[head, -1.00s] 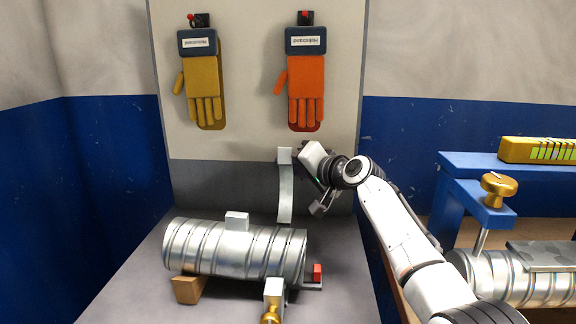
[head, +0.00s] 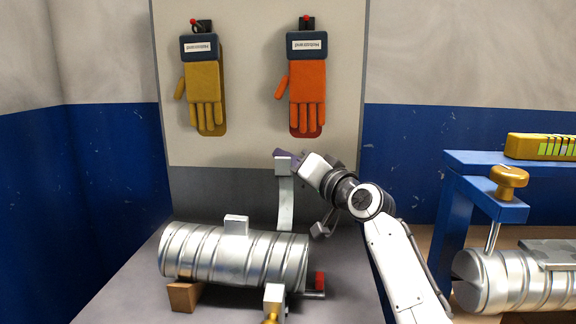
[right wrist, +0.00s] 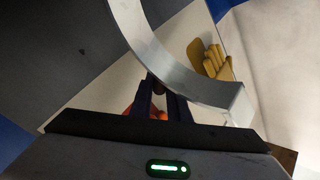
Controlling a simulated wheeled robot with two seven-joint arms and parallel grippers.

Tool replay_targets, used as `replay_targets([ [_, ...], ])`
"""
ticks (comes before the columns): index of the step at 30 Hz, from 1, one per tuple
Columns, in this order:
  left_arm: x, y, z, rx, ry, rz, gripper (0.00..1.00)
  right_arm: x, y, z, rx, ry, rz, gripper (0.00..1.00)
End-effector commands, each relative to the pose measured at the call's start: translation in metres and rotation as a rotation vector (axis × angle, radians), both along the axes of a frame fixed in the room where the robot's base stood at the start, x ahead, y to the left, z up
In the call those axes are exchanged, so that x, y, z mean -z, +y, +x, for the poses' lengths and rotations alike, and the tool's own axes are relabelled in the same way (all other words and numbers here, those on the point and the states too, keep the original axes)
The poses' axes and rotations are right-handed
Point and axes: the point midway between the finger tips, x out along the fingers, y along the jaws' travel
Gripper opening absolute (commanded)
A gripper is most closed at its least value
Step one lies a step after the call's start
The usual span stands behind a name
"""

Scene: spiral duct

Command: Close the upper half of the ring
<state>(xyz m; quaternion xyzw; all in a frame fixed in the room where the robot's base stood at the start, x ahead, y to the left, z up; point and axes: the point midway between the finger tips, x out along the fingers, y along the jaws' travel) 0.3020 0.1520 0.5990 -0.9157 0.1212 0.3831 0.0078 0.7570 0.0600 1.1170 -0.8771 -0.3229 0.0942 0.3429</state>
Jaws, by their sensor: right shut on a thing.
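The upper half of the ring is a curved grey metal band (head: 286,208) with a pale block (head: 283,166) at its top. It stands swung up behind the right end of the ribbed duct (head: 210,252). My right gripper (head: 284,155) is shut on the ring half at its block; the exact contact is partly hidden. In the right wrist view the band (right wrist: 165,62) arcs past the dark fingers (right wrist: 164,104). A pale block (head: 274,296) stands at the front of the duct's right end, with a brass knob (head: 271,318) below it. My left gripper is not in view.
A wooden wedge (head: 184,296) supports the duct's left end. A red part (head: 320,281) sits by its right end. A yellow glove (head: 205,95) and an orange glove (head: 307,95) hang on the back panel. A blue stand (head: 497,200) and another duct (head: 490,283) are at right.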

Motion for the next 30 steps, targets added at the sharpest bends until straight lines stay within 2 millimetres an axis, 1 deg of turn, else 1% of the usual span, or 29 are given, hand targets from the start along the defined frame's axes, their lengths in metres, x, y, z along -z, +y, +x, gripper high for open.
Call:
replay_targets([
  [2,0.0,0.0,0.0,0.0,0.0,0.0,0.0,-0.001,0.0,0.0,0.001,-0.001,0.001,0.0],
  [3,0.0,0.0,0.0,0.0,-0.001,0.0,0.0,-0.001,0.0,0.0,0.001,-0.001,0.001,0.19],
  [6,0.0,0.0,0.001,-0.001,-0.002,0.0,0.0,-0.001,0.0,0.0,0.001,0.0,0.001,0.34],
  [16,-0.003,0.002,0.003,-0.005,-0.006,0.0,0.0,-0.001,0.0,0.001,0.0,0.008,0.0,0.34],
  [19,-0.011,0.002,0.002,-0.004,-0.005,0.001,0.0,-0.001,0.0,0.006,0.0,0.038,0.0,0.34],
  [21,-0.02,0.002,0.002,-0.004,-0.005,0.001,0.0,0.001,0.0,0.011,-0.001,0.079,0.0,0.34],
  [24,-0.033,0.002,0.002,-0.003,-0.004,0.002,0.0,0.007,0.0,0.02,0.0,0.152,0.0,0.34],
  [27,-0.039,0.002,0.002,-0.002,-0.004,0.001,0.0,0.017,0.001,0.029,-0.001,0.224,-0.001,0.34],
  [30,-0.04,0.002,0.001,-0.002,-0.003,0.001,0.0,0.027,0.001,0.035,-0.001,0.282,0.0,0.34],
])
